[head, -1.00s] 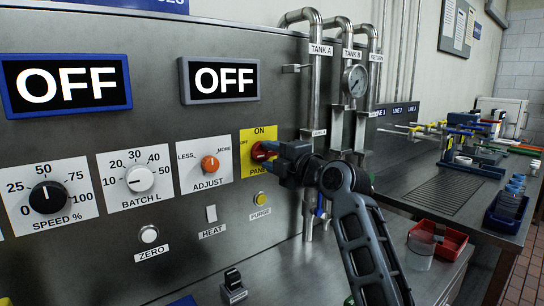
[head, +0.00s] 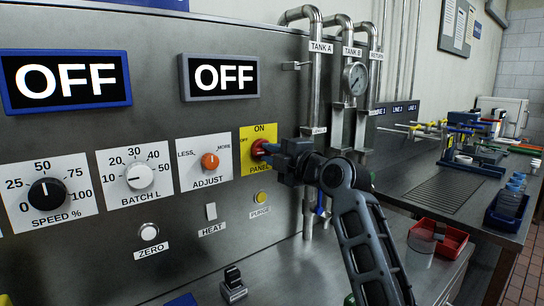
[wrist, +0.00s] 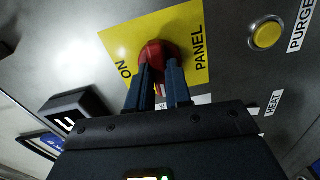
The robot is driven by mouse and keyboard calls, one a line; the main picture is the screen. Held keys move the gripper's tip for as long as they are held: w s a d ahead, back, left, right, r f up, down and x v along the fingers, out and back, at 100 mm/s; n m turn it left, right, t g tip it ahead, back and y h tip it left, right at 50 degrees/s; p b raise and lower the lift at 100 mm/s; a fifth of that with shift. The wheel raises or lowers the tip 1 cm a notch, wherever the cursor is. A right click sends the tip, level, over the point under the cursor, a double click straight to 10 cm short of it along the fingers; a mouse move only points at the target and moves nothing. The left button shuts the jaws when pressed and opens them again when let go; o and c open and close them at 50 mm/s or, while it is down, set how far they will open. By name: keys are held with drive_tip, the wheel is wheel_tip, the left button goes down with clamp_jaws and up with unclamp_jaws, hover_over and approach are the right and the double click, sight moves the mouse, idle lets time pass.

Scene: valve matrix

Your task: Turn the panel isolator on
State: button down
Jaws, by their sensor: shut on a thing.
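The panel isolator is a red knob (head: 258,148) on a yellow plate (head: 247,165) marked ON at the top, OFF at the left and PANEL below. My gripper (head: 268,148) is at the knob from the right, its blue fingers shut on it. In the wrist view the red knob (wrist: 158,54) sits between the two fingertips (wrist: 160,72), which hide part of it. The knob's exact pointing direction is hard to tell. Two displays above, one blue-framed (head: 66,80) and one grey-framed (head: 219,78), both read OFF.
Left of the plate are the orange ADJUST knob (head: 210,160), white BATCH L knob (head: 139,176) and black SPEED knob (head: 47,194). Below are the HEAT switch (head: 211,211) and yellow PURGE button (head: 261,197). Steel pipes (head: 314,110) rise close to the right of my gripper.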

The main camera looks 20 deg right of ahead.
drive_tip(key=m+b, duration=0.1)
drive_tip(key=m, duration=0.2)
drive_tip(key=shift+f, duration=0.15)
drive_tip(key=m, duration=0.4)
drive_tip(key=shift+m, duration=0.4)
drive_tip(key=m, duration=0.4)
drive_tip(key=shift+m, duration=0.3)
drive_tip(key=m+p, duration=0.1)
drive_tip(key=m, duration=0.3)
drive_tip(key=shift+m, duration=0.3)
drive_tip(key=c, duration=1)
unclamp_jaws()
drive_tip(key=shift+c, duration=0.2)
